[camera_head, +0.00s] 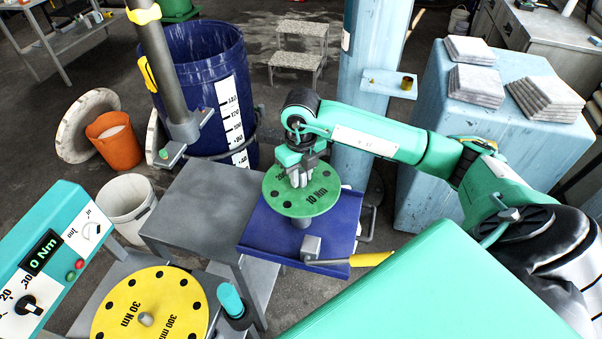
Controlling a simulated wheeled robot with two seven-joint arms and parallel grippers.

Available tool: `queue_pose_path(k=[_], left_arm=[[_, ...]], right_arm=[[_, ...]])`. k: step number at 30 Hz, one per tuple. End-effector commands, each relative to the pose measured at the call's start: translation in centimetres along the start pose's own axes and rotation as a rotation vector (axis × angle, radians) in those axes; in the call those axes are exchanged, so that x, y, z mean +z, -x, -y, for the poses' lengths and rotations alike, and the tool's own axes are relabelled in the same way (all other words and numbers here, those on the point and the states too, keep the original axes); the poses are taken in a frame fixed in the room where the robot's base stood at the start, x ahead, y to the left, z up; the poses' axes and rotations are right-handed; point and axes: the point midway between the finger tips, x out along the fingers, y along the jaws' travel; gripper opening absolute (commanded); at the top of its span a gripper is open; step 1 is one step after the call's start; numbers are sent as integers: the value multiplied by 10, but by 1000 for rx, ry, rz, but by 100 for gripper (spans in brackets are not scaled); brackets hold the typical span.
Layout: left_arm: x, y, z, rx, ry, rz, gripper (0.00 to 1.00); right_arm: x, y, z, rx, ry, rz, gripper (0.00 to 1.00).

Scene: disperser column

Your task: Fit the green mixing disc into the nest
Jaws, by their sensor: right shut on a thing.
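The green mixing disc (316,202), marked 10 Nm and ringed with dark holes, is roughly level over the blue plate (270,232). My right gripper (300,178) comes down from above and is shut on the disc's middle. A short grey stub (303,223) shows below the disc's near edge. I cannot tell whether the disc touches anything beneath it. The disc hides part of the blue plate, and I cannot make out the nest for certain. A grey block with a yellow-handled lever (370,259) is at the plate's near edge. My left gripper is not in view.
A yellow disc (150,305) lies at the lower left beside a control box (40,262) reading 0 Nm. A grey table (195,210) adjoins the blue plate. A blue vat (205,80), a light-blue column (372,60) and a blue block with stacked slabs (470,150) stand behind.

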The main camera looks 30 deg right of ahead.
Motion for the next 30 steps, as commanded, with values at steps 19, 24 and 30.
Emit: queue_pose_path(k=[19,24,30], left_arm=[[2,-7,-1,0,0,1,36],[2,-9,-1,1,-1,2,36],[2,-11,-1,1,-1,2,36]], right_arm=[[0,-8,0,0,0,1,0],[0,-10,0,0,0,1,0],[0,-12,0,0,0,1,0]])
